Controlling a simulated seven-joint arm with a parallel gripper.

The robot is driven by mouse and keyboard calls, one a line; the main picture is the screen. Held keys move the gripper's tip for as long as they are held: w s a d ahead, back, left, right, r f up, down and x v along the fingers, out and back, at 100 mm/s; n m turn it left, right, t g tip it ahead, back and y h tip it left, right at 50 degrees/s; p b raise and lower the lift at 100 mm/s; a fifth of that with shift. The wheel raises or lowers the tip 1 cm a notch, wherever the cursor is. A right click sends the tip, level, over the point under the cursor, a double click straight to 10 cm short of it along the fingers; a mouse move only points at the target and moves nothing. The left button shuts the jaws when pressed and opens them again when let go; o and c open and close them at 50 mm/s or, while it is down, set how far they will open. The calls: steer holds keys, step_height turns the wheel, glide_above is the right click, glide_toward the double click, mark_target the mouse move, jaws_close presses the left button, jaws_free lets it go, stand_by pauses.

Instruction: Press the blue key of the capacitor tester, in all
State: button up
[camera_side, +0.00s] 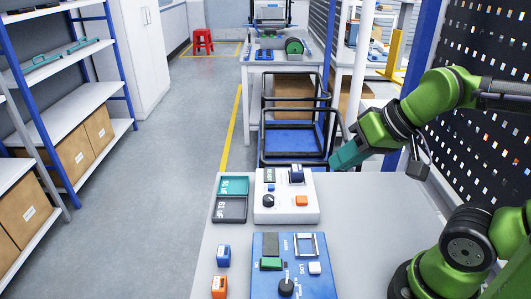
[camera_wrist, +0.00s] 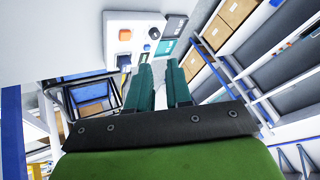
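The capacitor tester (camera_side: 285,212) is a white box on the table. It has a black knob (camera_side: 268,201), an orange key (camera_side: 302,201), a small blue key (camera_side: 271,188), and a dark blue part (camera_side: 297,173) standing at its back. In the wrist view the tester (camera_wrist: 135,20) is at the upper middle, with the orange key (camera_wrist: 125,34) and knob (camera_wrist: 154,33) visible; the small blue key (camera_wrist: 147,47) shows beside the knob. My gripper (camera_side: 335,162) is behind and right of the tester, apart from it. Its teal fingers (camera_wrist: 160,66) are parted with nothing between them.
A teal tray (camera_side: 234,186) and a dark tray (camera_side: 230,208) lie left of the tester. A blue panel (camera_side: 291,284) with a knob and parts is in front. Two small blocks, blue (camera_side: 223,256) and orange (camera_side: 219,287), stand to its left.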

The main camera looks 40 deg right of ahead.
jaws_close()
stand_by(1.3)
